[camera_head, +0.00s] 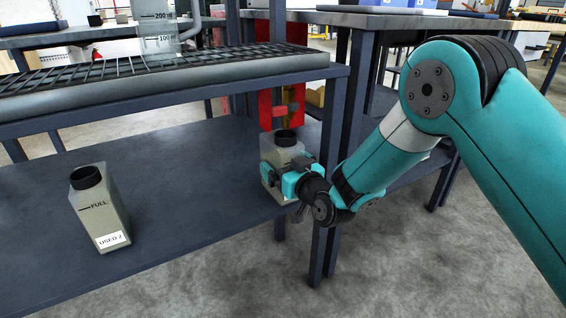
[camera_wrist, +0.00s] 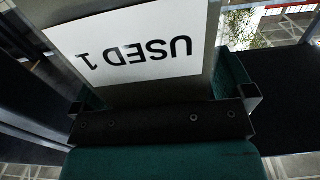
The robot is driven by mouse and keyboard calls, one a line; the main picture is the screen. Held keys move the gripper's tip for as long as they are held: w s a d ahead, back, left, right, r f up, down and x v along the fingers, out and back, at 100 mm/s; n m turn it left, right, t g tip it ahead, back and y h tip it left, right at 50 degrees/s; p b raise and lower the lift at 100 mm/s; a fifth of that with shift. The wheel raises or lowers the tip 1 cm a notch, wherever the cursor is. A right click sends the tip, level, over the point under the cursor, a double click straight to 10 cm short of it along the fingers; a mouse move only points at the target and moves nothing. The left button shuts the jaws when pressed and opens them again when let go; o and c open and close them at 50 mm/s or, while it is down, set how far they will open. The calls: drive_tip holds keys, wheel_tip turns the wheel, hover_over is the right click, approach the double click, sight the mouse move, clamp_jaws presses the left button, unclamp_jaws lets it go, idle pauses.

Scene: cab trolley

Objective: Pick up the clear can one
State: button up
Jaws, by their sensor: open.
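The clear can one is a grey, translucent can (camera_head: 283,156) with a black neck, upright on the lower shelf near its right end. In the wrist view its white label (camera_wrist: 130,45) reads "USED 1" upside down and fills the upper middle. My gripper (camera_head: 286,172) is at the can's front side, with its teal fingers open to either side of the can. In the wrist view the gripper (camera_wrist: 165,95) has a finger at each side of the can's body. The can's lower front is partly hidden by the gripper.
A second can (camera_head: 100,210), labelled "USED 2", stands on the left of the dark lower shelf (camera_head: 190,220). An upper rack (camera_head: 170,85) holding a graduated clear vessel (camera_head: 158,35) hangs above. A dark trolley post (camera_head: 325,215) stands close to my wrist.

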drive_tip(key=c, duration=1.3)
drive_tip(key=shift+r, duration=0.1)
drive_tip(key=shift+c, duration=0.9)
drive_tip(key=shift+r, duration=0.1)
